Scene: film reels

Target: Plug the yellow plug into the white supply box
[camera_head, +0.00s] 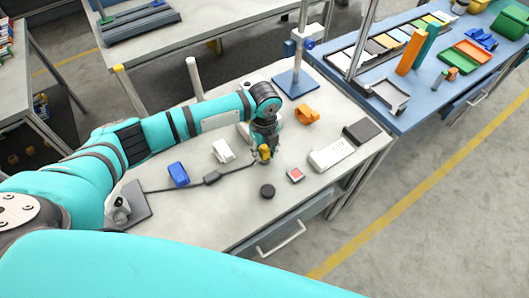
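My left gripper (262,158) points down over the middle of the pale table. The yellow plug (264,151) shows between its fingers, and the gripper looks shut on it. A dark cable runs from the plug left across the table, through a small dark inline block (212,178). A long white box (332,154), which looks like the supply box, lies to the right of the gripper, apart from it. The plug's tip is too small to make out. My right gripper is not in view.
Near the gripper lie a red-topped square piece (295,175), a black round piece (267,191), a white block (223,151), a blue block (178,174) and an orange piece (306,114). A dark box (362,132) sits beyond the white box. The table's front strip is mostly clear.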

